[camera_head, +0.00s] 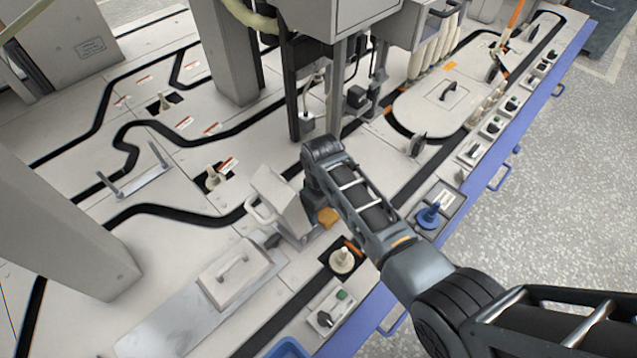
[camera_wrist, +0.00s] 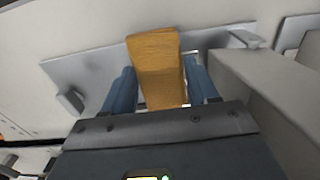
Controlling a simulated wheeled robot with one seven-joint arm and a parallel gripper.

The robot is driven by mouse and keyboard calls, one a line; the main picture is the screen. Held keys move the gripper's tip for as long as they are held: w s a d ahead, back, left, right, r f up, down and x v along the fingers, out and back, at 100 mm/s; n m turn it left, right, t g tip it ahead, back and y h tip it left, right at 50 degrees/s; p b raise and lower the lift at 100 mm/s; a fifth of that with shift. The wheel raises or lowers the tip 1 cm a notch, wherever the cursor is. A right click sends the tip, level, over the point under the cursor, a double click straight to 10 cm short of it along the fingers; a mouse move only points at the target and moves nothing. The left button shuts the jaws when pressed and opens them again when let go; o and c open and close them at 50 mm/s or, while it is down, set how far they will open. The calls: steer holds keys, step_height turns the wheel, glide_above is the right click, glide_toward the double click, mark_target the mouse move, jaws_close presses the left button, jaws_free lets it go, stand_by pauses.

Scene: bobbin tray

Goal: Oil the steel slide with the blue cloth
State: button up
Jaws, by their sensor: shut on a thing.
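In the head view the orange piece (camera_head: 328,216) shows just below the end of my arm, beside a grey box with a handle. The fingers are hidden there.
The grey handled box (camera_head: 283,203) stands close to the left of my gripper. A pale lidded block (camera_head: 238,272) sits on a long metal plate (camera_head: 160,325) at lower left.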

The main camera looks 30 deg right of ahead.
mark_target(323, 211)
steer(key=shift+s+r+p, duration=0.25)
steer(key=shift+p, duration=0.05)
step_height(323, 211, up, 8)
steer(key=p, duration=0.7)
steer(key=shift+f, duration=0.25)
